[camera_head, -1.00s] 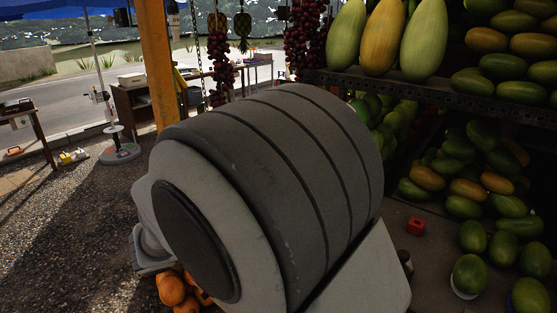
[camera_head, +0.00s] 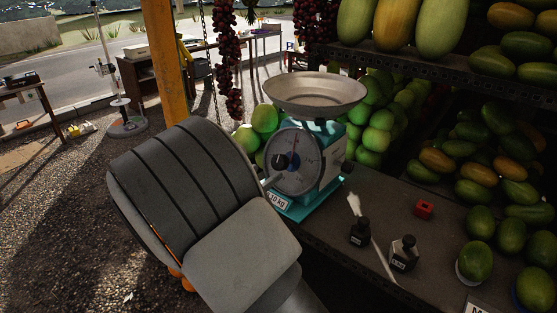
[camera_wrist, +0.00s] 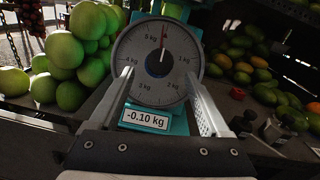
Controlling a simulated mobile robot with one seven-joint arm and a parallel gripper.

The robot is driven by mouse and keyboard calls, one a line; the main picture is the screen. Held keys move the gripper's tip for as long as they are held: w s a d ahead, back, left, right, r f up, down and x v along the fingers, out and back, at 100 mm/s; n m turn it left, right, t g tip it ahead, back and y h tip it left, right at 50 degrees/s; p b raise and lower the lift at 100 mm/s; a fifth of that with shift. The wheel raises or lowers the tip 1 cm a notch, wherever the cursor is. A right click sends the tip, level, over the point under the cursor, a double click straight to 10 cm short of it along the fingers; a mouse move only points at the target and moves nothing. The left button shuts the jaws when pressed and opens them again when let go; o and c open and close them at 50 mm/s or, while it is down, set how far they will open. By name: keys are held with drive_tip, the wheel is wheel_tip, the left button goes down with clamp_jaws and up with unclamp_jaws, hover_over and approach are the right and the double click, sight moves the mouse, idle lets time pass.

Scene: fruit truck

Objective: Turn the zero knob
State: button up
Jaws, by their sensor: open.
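A teal scale (camera_head: 330,172) with a metal pan (camera_head: 315,92) stands on the counter; it also shows in the wrist view (camera_wrist: 180,122). Its round dial (camera_wrist: 145,86) has a red needle near the top, and the label (camera_wrist: 146,118) reads -0.10 kg. Another dark knob (camera_head: 347,166) is on the scale's right side. My gripper (camera_wrist: 161,78) is open, its fingers on either side of the dial. Contact cannot be told.
Two dark bottles (camera_head: 360,233) (camera_head: 404,254) and a red cube (camera_head: 424,208) stand on the counter right of the scale. Green fruit (camera_head: 380,130) is piled behind it. Melons (camera_head: 395,22) fill the shelf above. An orange post (camera_head: 162,65) stands at the left.

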sight(276, 166)
drive_tip(key=p+x, duration=0.1)
drive_tip(key=x, duration=0.6)
clamp_jaws()
drive_tip(key=shift+f, duration=0.1)
drive_tip(key=shift+f+m+b, duration=0.1)
drive_tip(key=shift+m+b, duration=0.3)
drive_tip(key=shift+b, duration=0.05)
